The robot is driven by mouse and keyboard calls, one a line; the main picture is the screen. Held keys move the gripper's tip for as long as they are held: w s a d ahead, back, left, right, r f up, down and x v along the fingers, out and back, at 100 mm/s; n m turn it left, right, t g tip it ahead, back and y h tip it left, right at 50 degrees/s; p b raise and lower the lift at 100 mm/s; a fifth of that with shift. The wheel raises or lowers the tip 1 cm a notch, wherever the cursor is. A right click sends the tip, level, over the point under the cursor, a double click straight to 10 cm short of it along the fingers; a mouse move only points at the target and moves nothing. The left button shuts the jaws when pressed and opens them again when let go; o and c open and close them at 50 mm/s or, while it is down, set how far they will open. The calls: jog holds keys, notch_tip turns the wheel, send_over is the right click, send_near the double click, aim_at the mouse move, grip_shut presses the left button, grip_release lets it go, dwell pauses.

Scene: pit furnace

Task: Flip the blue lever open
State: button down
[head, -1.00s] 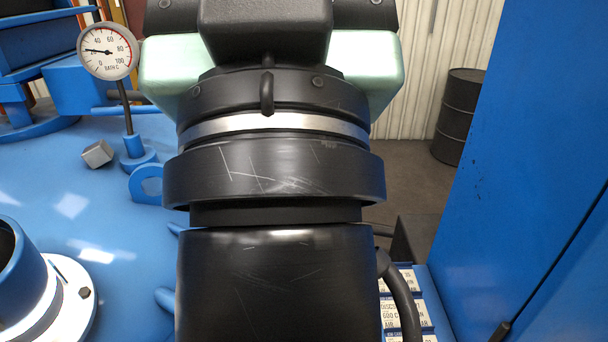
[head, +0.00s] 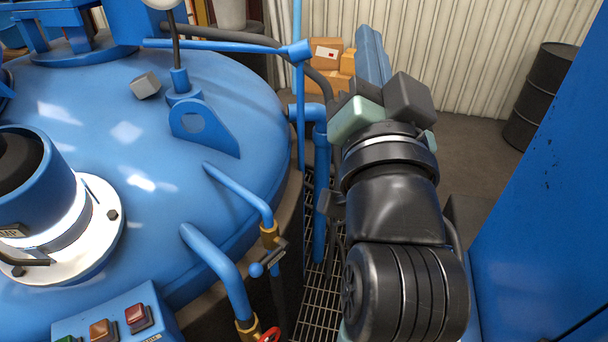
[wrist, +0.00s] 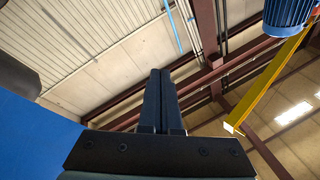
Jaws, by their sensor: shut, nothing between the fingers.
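A small valve with a blue ball-ended lever (head: 257,270) shows in the head view, beside a brass fitting (head: 269,236) on a thin blue pipe at the right rim of the blue furnace lid (head: 150,190). The lever's short grey arm slants up to the right from the ball. My arm stands to the right of this valve, apart from it. My gripper (wrist: 160,72) shows in the wrist view, its two dark fingers together and empty, against the ceiling. The lever is not in the wrist view.
A thicker blue pipe with a red handwheel (head: 269,335) stands left of my arm, near a button box (head: 118,322). Blue pipes (head: 300,100) rise behind the valve. A blue wall (head: 545,220) is close on the right. Grating (head: 318,300) lies between lid and arm.

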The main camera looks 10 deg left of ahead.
jog(key=w+a+f+m+g+y+b, duration=0.1)
jog(key=w+f+m+g+b, duration=0.15)
jog(key=f, duration=0.95)
jog(key=w+a+f+m+g+y+b, duration=0.1)
jog(key=f+m+g, duration=0.2)
jog(key=f, duration=0.9)
jog(key=m+g+y+b, duration=0.2)
jog(key=m+g+y, duration=0.1)
jog(key=m+g, duration=0.15)
send_near(270, 257)
jog(key=w+d+r, duration=0.3)
jog(key=w+d, duration=0.1)
jog(key=d, duration=0.1)
jog(key=s+a+f+m+g+y+b, duration=0.1)
jog(key=s+f+m, duration=0.3)
jog(key=f, duration=0.4)
jog(key=shift+s+a+f+m+g+y+b, duration=0.3)
jog(key=shift+s+a+f+m+y, duration=0.1)
jog(key=shift+m, duration=0.1)
jog(key=w+a+p, duration=0.2)
jog(key=w+a, duration=0.2)
jog(key=a, duration=0.4)
jog(key=shift+w+a, duration=0.15)
jog(key=shift+w, duration=0.15)
